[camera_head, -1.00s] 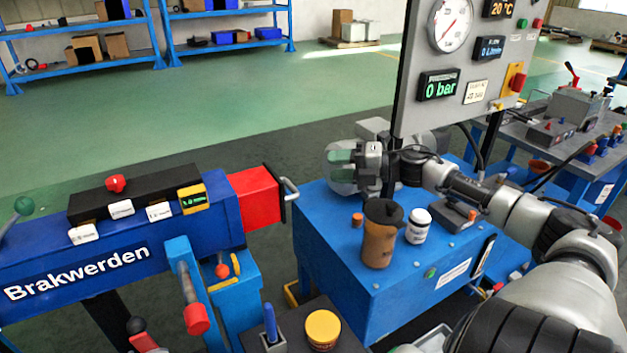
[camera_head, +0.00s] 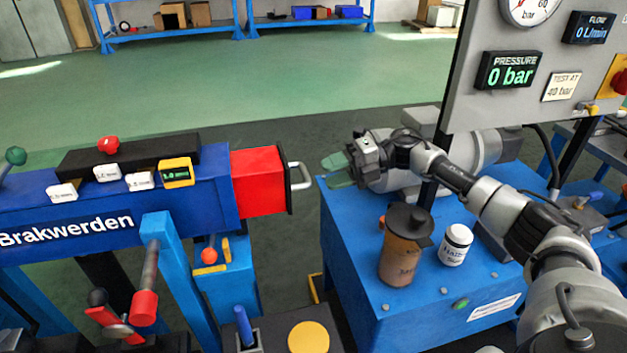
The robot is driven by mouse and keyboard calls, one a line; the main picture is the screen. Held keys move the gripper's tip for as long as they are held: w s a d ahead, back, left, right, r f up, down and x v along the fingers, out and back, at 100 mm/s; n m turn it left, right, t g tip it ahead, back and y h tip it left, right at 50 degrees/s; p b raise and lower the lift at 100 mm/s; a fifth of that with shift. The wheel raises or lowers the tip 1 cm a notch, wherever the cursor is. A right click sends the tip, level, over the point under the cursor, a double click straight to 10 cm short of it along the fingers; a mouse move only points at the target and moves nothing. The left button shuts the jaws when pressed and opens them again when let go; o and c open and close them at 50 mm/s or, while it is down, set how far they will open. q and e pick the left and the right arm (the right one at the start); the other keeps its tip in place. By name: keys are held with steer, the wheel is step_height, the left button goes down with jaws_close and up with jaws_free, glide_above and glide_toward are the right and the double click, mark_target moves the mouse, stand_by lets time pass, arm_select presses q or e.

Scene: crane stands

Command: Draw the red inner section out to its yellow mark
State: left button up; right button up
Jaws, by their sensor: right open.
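The red inner section (camera_head: 258,182) sticks a short way out of the right end of the blue boom (camera_head: 120,208) marked "Brakwerden". Its dark end plate carries a pale metal handle (camera_head: 301,176). No yellow mark shows on the visible red part. My right gripper (camera_head: 337,170) is open and empty, its greenish fingers pointing left toward the handle, a short gap to the right of it. My left gripper is not in view.
A blue bench (camera_head: 365,260) below my right arm bears a brown lidded cup (camera_head: 402,250) and a white jar (camera_head: 456,244). A gauge panel (camera_head: 545,110) stands behind my arm. Lever posts (camera_head: 165,250) stand before the boom.

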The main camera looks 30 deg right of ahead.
mark_target(308, 178)
steer(key=x, duration=0.6)
steer(key=shift+f, duration=0.1)
jaws_close()
